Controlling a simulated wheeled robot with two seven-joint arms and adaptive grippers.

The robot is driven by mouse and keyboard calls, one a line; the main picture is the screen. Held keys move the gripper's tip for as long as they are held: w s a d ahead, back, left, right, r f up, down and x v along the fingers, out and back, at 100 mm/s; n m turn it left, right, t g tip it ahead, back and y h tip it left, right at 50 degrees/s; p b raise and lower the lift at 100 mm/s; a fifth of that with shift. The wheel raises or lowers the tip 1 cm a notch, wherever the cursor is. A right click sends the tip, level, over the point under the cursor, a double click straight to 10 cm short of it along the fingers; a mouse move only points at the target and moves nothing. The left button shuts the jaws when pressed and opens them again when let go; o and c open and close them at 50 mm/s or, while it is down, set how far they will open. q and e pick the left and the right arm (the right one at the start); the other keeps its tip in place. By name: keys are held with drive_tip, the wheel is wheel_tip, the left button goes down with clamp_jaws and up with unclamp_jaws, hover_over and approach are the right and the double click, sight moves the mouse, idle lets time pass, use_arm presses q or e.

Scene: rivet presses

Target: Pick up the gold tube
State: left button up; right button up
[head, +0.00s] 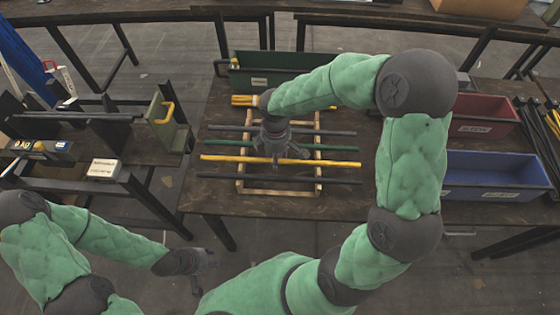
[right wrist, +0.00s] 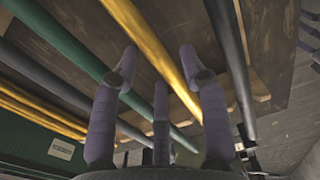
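The gold tube (head: 225,158) lies across a light wooden frame (head: 241,184) on the table. In the right wrist view, the gold tube (right wrist: 150,42) runs diagonally through the gap between my right gripper's fingertips. My right gripper (head: 277,156) is over the tube in the head view. Its fingers (right wrist: 158,62) are spread and apart from each other; I cannot tell whether any touches the tube. My left gripper (head: 205,274) hangs low at the left, away from the table, with its fingers spread and empty.
A green tube (head: 230,144) and dark tubes (head: 340,133) lie parallel to the gold one on the frame. A green bin (head: 258,82) stands behind, with yellow tubes (head: 243,100) before it. Red (head: 487,112) and blue (head: 490,172) bins stand right. A side table (head: 140,150) is left.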

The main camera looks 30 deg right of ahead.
clamp_jaws()
drive_tip(key=shift+r, duration=0.1)
